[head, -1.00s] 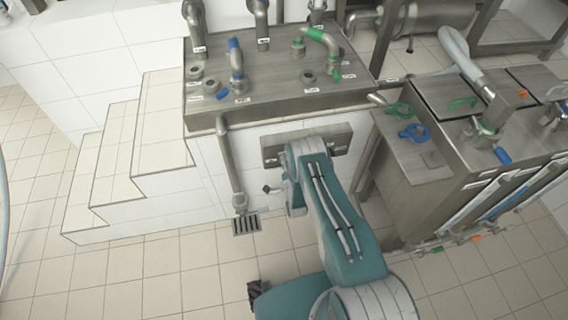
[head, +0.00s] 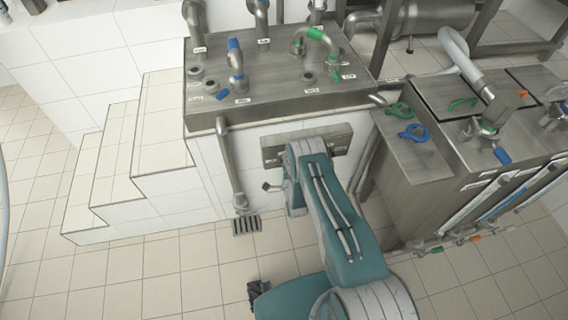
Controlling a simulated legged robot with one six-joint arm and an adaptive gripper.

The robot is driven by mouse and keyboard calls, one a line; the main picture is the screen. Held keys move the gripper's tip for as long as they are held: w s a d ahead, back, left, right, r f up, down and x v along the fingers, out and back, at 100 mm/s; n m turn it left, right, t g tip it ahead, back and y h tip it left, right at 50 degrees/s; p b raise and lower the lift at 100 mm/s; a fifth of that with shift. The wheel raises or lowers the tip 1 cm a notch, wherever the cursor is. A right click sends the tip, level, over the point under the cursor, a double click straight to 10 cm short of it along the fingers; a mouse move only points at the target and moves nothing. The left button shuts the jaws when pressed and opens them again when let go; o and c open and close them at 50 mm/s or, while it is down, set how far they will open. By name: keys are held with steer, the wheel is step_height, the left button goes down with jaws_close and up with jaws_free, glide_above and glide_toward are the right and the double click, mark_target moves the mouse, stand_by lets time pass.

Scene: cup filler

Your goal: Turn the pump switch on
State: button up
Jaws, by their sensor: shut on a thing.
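My arm (head: 333,215) reaches forward to the white-tiled front of the raised metal-topped block. Its far joint covers the middle of a grey metal panel (head: 338,141) on that front. No pump switch can be made out; whether one is on the panel behind my arm cannot be told. My gripper is not seen, and my arm's own links may hide it. What it holds is not shown.
The metal top (head: 270,90) carries pipe stubs, a blue-handled bend (head: 235,60) and a green bend (head: 318,36). A metal cabinet (head: 410,185) with green and blue handles stands close right of my arm. Tiled steps (head: 155,140) rise at left.

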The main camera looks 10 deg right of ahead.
steer(key=o, duration=1)
steer(key=shift+s+d+f, duration=0.1)
steer(key=shift+d+f, duration=0.1)
steer(key=shift+d, duration=0.05)
steer(key=shift+o, duration=0.5)
steer(key=shift+a+r, duration=0.1)
steer(key=shift+s, duration=0.1)
steer(key=s, duration=1.1)
steer(key=shift+s, duration=0.35)
